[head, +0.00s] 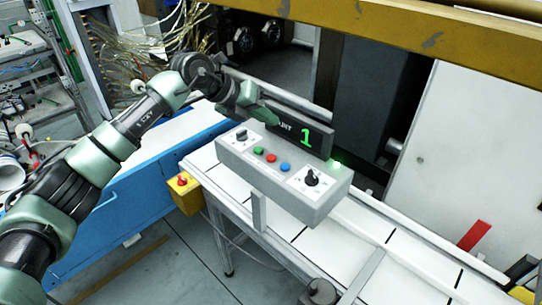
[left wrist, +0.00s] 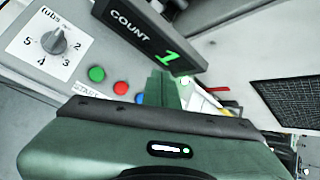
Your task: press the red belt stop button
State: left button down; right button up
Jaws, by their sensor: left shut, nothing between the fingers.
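The red button (head: 271,158) sits on the sloped face of a grey control box (head: 328,203), between a green button (head: 258,150) and a blue button (head: 285,166). In the left wrist view the red button (left wrist: 121,88) shows just left of my fingers, clear of them. My left gripper (head: 268,117) is shut and empty, above the box's back edge, by the left end of the count display. Its green fingers (left wrist: 166,92) are together in the left wrist view. The blue button (left wrist: 140,98) is partly hidden there. My right gripper is not in view.
The count display (head: 311,135) reads 1 and stands behind the buttons. A yellow box with another red button (head: 182,181) hangs at the left. A white belt (head: 345,252) runs below.

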aim_at(268, 158)
pick_arm(q)
jog(key=shift+a+f, duration=0.1)
dwell(0.3)
jog(key=shift+f+b, duration=2.5)
jog(key=shift+f, duration=1.8)
jog(key=shift+f, duration=0.15)
jog(key=shift+f+b, duration=0.25)
jog(key=shift+b, duration=0.05)
jog(key=shift+f+b, duration=0.4)
jog(key=shift+f, duration=0.2)
jog(key=shift+r+p, duration=0.5)
jog(key=shift+r, duration=0.5)
jog(key=shift+r+p, duration=1.35)
jog(key=shift+r, duration=1.15)
